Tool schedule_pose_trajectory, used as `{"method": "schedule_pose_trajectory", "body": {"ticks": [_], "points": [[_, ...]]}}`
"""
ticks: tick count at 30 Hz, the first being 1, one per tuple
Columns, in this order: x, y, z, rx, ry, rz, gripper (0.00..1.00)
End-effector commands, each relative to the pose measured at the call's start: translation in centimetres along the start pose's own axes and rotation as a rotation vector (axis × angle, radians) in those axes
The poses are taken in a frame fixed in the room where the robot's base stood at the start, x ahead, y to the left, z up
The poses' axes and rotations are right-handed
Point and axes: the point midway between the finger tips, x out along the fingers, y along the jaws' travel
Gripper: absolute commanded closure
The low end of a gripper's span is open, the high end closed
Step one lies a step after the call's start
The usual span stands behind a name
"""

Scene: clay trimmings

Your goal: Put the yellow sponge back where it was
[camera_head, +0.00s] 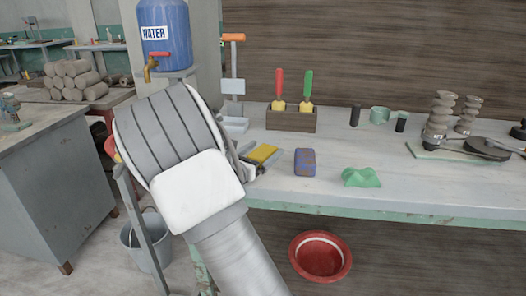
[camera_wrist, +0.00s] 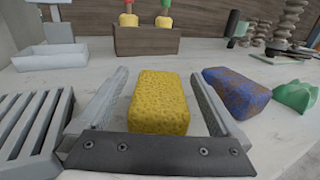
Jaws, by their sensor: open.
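The yellow sponge (camera_head: 263,154) lies on the pale worktable, left of a blue and rust-brown block. In the wrist view the sponge (camera_wrist: 160,100) lies lengthwise between the two fingers of my gripper (camera_wrist: 160,76). The fingers are open, one on each side, with a visible gap on the left and a narrower one on the right. In the head view my wrist hides the table to the left of the sponge.
A grey slatted rack (camera_wrist: 35,125) is close on the left. The blue and brown block (camera_head: 305,162) and a green crumpled lump (camera_head: 361,177) lie to the right. Behind stand a wooden holder (camera_head: 291,121) with red- and green-handled tools and a white tray (camera_wrist: 50,58).

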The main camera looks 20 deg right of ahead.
Motion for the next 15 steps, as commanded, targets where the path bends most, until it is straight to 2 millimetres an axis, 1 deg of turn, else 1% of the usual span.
{"method": "schedule_pose_trajectory", "body": {"ticks": [2, 5, 12, 15], "points": [[-0.7, 0.1, 0.2, 0.000, 0.001, 0.002, 0.00], [-2.4, 0.1, 0.3, -0.001, 0.002, 0.003, 0.00], [-7.7, 0.2, 0.4, 0.000, 0.002, 0.005, 0.00], [-9.5, 0.1, 0.3, -0.001, 0.001, 0.004, 0.00]]}}
